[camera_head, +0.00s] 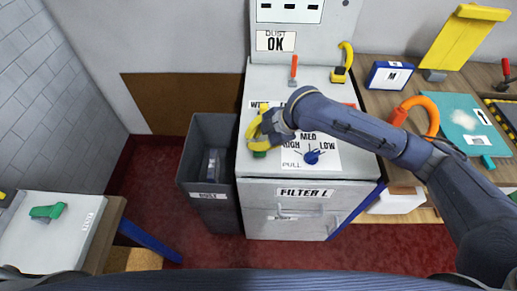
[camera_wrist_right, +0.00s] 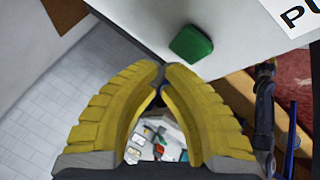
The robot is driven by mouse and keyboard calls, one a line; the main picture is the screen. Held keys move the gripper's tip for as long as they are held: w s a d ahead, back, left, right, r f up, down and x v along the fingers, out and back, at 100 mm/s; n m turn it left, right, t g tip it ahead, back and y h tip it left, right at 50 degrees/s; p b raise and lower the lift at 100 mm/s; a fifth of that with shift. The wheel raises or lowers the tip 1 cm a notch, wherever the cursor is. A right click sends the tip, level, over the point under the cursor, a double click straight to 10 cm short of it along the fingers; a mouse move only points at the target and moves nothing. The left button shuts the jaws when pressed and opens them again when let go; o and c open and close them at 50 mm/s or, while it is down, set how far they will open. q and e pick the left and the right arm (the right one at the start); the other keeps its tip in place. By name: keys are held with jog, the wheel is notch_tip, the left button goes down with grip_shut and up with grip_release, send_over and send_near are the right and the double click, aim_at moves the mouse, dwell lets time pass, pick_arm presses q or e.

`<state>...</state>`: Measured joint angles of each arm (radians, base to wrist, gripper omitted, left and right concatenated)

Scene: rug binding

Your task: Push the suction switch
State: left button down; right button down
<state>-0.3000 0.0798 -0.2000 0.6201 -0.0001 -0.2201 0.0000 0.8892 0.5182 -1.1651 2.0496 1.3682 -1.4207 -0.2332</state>
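No label that I can read names a suction switch. A green button (camera_head: 260,154) sits on the left part of the grey cabinet's top, partly covered by my right gripper; it shows whole in the right wrist view (camera_wrist_right: 190,43). My right gripper (camera_head: 256,137) is over the cabinet's left edge, beside the green button. Its yellow fingers (camera_wrist_right: 162,74) curve together with the tips meeting and nothing seen held. The tips look close to the button; I cannot tell whether they touch it. My left gripper is not in view.
The grey cabinet (camera_head: 258,205) also carries a blue dial (camera_head: 312,157), a red-orange lever (camera_head: 293,70) and a yellow-handled lever (camera_head: 343,65). A dark bin (camera_head: 186,175) stands at its left. An orange-handled tool (camera_head: 420,103) lies on the right bench.

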jog(key=shift+r, duration=2.8)
